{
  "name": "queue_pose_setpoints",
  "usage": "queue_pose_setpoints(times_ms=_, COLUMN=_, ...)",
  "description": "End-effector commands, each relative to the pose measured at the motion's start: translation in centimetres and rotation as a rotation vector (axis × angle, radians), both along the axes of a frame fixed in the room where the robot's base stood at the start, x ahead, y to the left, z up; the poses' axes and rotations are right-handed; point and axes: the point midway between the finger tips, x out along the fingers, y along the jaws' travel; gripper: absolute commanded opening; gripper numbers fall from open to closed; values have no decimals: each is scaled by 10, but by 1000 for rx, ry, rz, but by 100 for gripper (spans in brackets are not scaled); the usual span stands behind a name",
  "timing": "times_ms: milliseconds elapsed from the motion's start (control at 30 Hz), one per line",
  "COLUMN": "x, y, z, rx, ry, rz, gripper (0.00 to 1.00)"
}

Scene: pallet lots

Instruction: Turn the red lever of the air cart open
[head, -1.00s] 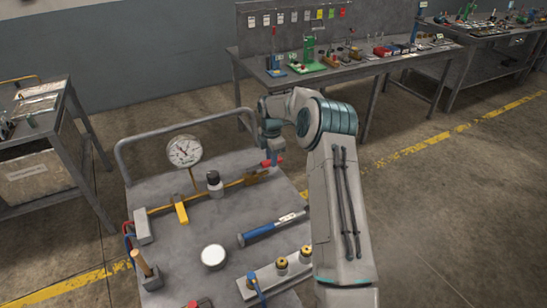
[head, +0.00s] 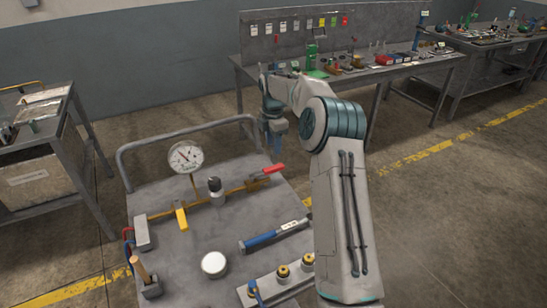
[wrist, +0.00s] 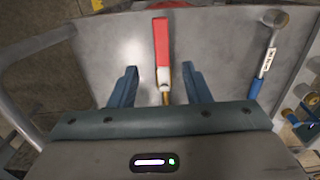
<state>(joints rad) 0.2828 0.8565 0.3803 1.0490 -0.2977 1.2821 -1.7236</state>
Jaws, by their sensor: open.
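The red lever (head: 273,170) is at the right end of the brass pipe (head: 232,191) on the grey cart. In the wrist view the red lever (wrist: 161,42) runs up the picture from a pale hub, with a bit of brass below it. My gripper (head: 277,150) points down just beyond the lever in the head view. In the wrist view my gripper (wrist: 160,69) is open, one finger on each side of the lever's hub end, with gaps showing on both sides. Whether it is above the lever or level with it, I cannot tell.
A dial gauge (head: 186,157), a black-capped fitting (head: 215,186) and a yellow lever (head: 181,216) sit along the pipe. A blue-handled hammer (head: 262,239), a white round lid (head: 214,264) and a wooden-handled tool (head: 142,270) are nearer. The cart's push rail (head: 180,130) rises at the back.

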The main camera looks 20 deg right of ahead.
Motion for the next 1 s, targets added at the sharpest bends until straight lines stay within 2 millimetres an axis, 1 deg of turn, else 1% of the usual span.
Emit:
queue_pose_setpoints(times_ms=33, x=1, y=0, z=11, rx=0, ry=-3, rz=0, gripper=44)
queue_pose_setpoints(times_ms=100, x=1, y=0, z=22, rx=0, ry=-3, rz=1, gripper=44)
queue_pose_setpoints(times_ms=200, x=1, y=0, z=35, rx=-1, ry=-2, rz=2, gripper=44)
queue_pose_setpoints(times_ms=267, x=1, y=0, z=40, rx=-1, ry=-2, rz=2, gripper=44)
queue_pose_setpoints(times_ms=400, x=0, y=0, z=45, rx=0, ry=0, rz=2, gripper=44)
queue_pose_setpoints(times_ms=733, x=-1, y=2, z=47, rx=-2, ry=-1, rz=-4, gripper=44)
queue_pose_setpoints(times_ms=867, x=-11, y=10, z=59, rx=-14, ry=-12, rz=-49, gripper=44)
queue_pose_setpoints(times_ms=1000, x=-34, y=25, z=82, rx=-35, ry=-32, rz=-156, gripper=44)
